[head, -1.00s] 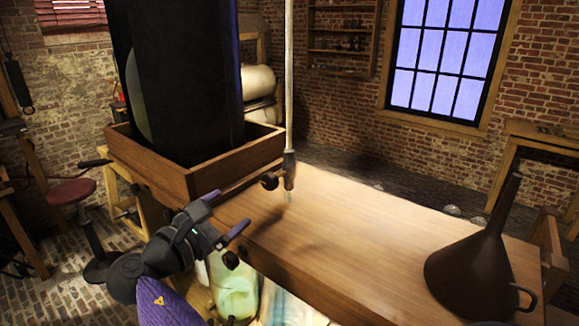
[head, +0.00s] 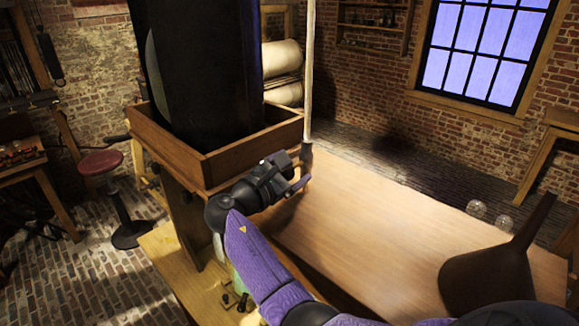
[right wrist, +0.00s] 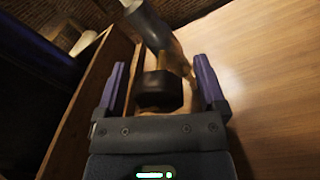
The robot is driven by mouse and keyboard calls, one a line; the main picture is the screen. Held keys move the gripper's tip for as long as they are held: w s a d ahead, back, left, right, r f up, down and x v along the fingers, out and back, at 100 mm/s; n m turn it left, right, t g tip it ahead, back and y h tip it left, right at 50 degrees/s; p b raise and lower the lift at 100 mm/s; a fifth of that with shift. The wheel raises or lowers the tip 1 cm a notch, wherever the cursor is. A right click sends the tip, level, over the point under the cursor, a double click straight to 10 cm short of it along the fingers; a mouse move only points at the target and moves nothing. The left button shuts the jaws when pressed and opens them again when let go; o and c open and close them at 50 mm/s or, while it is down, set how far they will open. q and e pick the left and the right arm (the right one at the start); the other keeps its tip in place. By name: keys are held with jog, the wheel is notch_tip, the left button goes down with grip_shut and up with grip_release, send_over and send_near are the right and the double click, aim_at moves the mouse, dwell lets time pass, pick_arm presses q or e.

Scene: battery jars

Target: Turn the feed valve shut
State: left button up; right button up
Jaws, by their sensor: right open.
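The feed valve (head: 306,152) is a grey fitting at the foot of a pale upright pipe, beside the right corner of a wooden box. In the right wrist view its dark knob (right wrist: 157,88) sits between the two fingers of my right gripper (right wrist: 160,68). The fingers are open, with a visible gap on each side of the knob. In the head view my right gripper (head: 294,170) reaches the valve and hides the knob. My left gripper is not in view.
The wooden box (head: 205,165) holds a tall dark vessel (head: 205,70) left of the valve. A wooden table (head: 370,215) extends right, mostly clear, with a dark funnel (head: 490,270) at its right end. Two glass globes (head: 476,208) show beyond its far edge.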

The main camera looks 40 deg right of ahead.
grip_shut()
dwell(0.3)
jog(key=m+b, duration=0.1)
jog(key=m, duration=0.1)
jog(key=m+b, duration=0.1)
jog(key=b, duration=0.1)
jog(key=shift+f+m, duration=0.2)
jog(key=shift+m, duration=0.2)
jog(key=m+b, duration=0.6)
jog(key=m+g+b, duration=0.1)
jog(key=m+b, duration=0.5)
jog(key=shift+h, duration=0.4)
jog(key=shift+m+g+b, duration=0.3)
jog(key=shift+m+b, duration=0.7)
jog(key=shift+b, duration=0.1)
jog(key=shift+r+m+b, duration=0.1)
jog(key=shift+m+b, duration=0.35)
jog(key=shift+m, duration=0.15)
